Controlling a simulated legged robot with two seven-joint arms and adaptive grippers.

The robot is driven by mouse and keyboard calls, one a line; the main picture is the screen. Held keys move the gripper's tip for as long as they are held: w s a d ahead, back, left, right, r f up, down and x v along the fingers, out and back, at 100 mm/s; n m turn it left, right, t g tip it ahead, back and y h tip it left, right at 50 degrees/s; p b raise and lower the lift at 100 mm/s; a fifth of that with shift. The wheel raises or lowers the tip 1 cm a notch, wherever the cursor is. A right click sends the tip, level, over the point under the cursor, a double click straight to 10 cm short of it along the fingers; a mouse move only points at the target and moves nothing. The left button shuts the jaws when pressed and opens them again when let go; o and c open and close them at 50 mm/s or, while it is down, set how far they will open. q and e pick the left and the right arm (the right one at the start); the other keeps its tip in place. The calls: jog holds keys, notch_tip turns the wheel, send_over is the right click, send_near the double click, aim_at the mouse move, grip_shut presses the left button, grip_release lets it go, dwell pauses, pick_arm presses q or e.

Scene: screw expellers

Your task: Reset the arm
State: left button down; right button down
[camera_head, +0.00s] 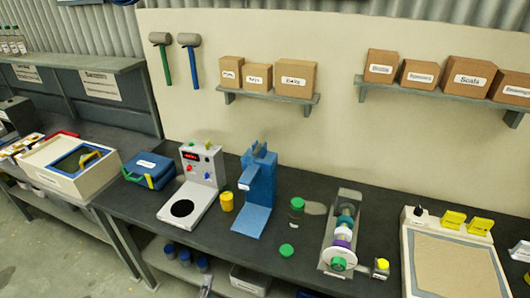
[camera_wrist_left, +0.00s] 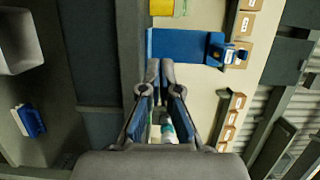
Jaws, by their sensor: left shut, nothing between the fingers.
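My left gripper (camera_wrist_left: 160,66) shows in the left wrist view, reaching up from the bottom edge. Its fingertips are together and nothing is held between them. Past the fingers, part of a white and teal object (camera_wrist_left: 167,130) shows in the gap between the finger links. No gripper shows clearly in the head view. My right gripper is in neither view.
The dark workbench (camera_head: 135,215) bears a blue press stand (camera_head: 257,195), a yellow cylinder (camera_head: 227,202), a control box (camera_head: 201,165), a screw expeller unit (camera_head: 328,265), and a tray (camera_head: 455,262). Boxes stand on wall shelves (camera_head: 270,95).

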pick_arm(q)
jog(key=s+a+f+n+g+y, duration=0.15)
jog(key=s+f+n+g, duration=0.25)
jog(key=f, duration=0.9)
jog(key=s+a+f+n+g, duration=0.2)
jog(key=s+f+n+g, duration=0.25)
jog(key=f, duration=0.85)
jog(key=s+f+n+g, duration=0.7)
jog(key=s+f, duration=1)
jog(key=s, duration=0.4)
jog(key=shift+s+f+n+g, duration=0.35)
jog(key=shift+f+n, duration=0.05)
jog(key=shift+n, duration=0.05)
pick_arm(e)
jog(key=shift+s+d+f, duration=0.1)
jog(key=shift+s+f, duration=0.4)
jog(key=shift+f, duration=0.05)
pick_arm(q)
jog(key=shift+h, duration=0.25)
